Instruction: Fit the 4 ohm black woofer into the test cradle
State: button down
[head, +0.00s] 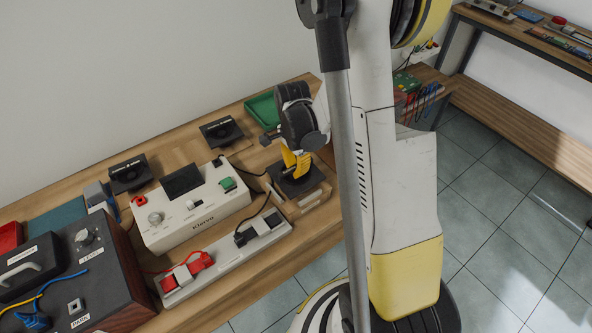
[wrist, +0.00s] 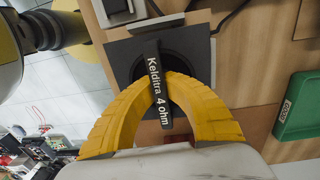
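The black woofer (wrist: 122,55) has a square frame, a round dark cone and a raised bar marked "Keldira 4 ohm". My gripper (wrist: 162,80) has its yellow fingertips closed in on either side of this bar. In the head view my gripper (head: 295,170) points down onto the woofer (head: 314,179) at the bench's right end. The woofer lies on or just above a wooden block that looks like the test cradle (head: 314,201). My fingers and arm hide part of it, so I cannot tell whether the frame is fully seated.
Two other black woofers, one at the back (head: 222,132) and one further left (head: 128,174), lie on the bench. A white tester (head: 197,205), a grey strip with clips (head: 228,256) and a green tray (head: 263,112) stand near. The bench's front edge drops to tiled floor.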

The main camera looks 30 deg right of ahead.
jog(key=shift+f+b, duration=1.65)
jog(key=shift+f, duration=0.2)
jog(key=shift+f, duration=0.1)
jog(key=c, duration=1.5)
grip_release()
jog(key=shift+c, duration=0.2)
jog(key=r, duration=1.2)
jog(key=shift+w, duration=0.3)
notch_tip(320, 180, up, 8)
jog(key=p, duration=0.6)
